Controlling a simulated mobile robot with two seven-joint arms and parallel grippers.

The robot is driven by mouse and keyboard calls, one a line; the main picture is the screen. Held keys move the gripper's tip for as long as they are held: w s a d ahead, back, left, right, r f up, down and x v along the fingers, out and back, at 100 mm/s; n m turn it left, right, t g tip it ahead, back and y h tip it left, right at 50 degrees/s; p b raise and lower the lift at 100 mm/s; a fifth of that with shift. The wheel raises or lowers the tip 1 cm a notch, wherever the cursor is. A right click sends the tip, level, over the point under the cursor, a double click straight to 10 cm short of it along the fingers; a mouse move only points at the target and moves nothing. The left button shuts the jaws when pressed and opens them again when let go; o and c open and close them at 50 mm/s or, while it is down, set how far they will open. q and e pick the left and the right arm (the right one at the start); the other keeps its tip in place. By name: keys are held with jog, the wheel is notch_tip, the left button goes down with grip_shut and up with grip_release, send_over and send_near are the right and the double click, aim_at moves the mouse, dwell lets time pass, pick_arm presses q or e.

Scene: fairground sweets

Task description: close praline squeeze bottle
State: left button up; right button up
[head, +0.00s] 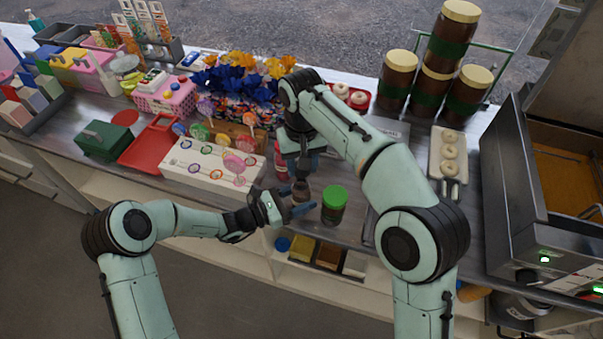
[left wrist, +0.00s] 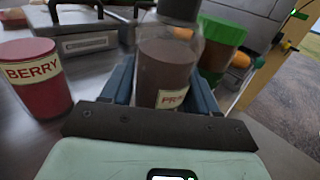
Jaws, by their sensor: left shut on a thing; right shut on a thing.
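The praline squeeze bottle (head: 301,192) is brown and stands upright near the counter's front edge. In the left wrist view the bottle (left wrist: 165,76) sits between the left fingers, its label partly cut off at "PR". My left gripper (head: 299,203) is shut around its body from the front left. A brownish cap (left wrist: 180,9) shows above the body, with a blurred translucent part between them. My right gripper (head: 301,172) comes down from above and is shut on the cap. Its fingers hide much of the top, so I cannot tell how the cap is seated.
A red berry bottle (left wrist: 35,78) stands close by on the left. A green-lidded jar (head: 333,205) stands just right of the left gripper. A white lollipop stand (head: 205,180) is to the left. A tray of doughnuts (head: 447,175) and a fryer (head: 530,215) are to the right.

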aim_at(301, 182)
jog(key=shift+f, duration=1.05)
jog(key=shift+f, duration=0.9)
jog(key=shift+f, duration=0.55)
